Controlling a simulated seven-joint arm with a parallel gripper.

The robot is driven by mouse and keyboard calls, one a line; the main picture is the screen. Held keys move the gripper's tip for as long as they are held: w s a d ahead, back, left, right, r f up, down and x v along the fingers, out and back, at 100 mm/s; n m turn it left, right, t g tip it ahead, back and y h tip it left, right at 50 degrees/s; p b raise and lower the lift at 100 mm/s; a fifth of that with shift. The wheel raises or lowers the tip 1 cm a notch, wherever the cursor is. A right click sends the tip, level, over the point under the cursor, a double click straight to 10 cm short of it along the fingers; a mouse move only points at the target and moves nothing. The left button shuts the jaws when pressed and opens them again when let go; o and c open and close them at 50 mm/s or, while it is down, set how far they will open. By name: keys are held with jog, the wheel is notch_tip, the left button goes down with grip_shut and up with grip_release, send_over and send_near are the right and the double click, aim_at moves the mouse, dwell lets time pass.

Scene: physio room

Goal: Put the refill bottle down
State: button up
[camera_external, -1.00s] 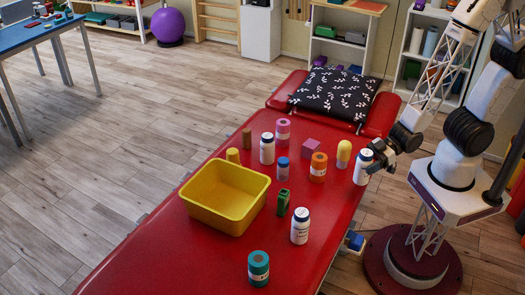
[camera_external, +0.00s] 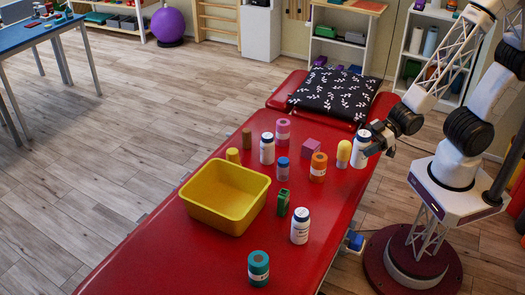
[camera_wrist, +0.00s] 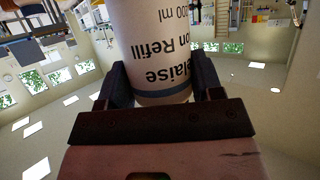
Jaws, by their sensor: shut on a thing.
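My gripper (camera_external: 372,146) is shut on a white refill bottle (camera_external: 361,149) near the right edge of the red treatment table (camera_external: 170,245). In the wrist view, the bottle (camera_wrist: 155,40) sits between the two dark fingers, with "Refill" printed on its label and a dark band. The bottle looks upright in the external view and appears held above the table, just right of a yellow-topped bottle (camera_external: 343,154). Its gap to the table cannot be judged exactly.
A yellow bin (camera_external: 212,225) stands mid-table. A patterned pillow (camera_external: 335,93) lies behind. The front-left table is clear.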

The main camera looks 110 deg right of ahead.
jog(key=w+d+r+m+h, duration=0.1)
jog(key=w+d+m+h, duration=0.15)
jog(key=w, duration=1.05)
jog(key=w+d+r+m+h, duration=0.15)
jog(key=w+d, duration=0.25)
jog(key=w, duration=1)
jog(key=w+d+f+m+h, duration=0.1)
jog(key=w+d+f, duration=0.15)
jog(key=w, duration=0.85)
jog(key=w+d+f+m+h, duration=0.1)
jog(key=w+d+h, duration=0.15)
jog(key=w, duration=0.95)
jog(key=shift+n+g+y, duration=0.3)
jog(key=shift+g+y, duration=0.1)
jog(key=shift+y, duration=0.25)
jog(key=shift+s+f, duration=0.2)
jog(key=shift+f, duration=0.9)
jog(key=shift+s+f, duration=0.15)
jog(key=shift+f, duration=0.95)
notch_tip(320, 180, down, 6)
jog(key=shift+f, duration=0.15)
jog(key=shift+f, duration=1.85)
jog(key=shift+f, duration=0.2)
jog(key=o, duration=1.1)
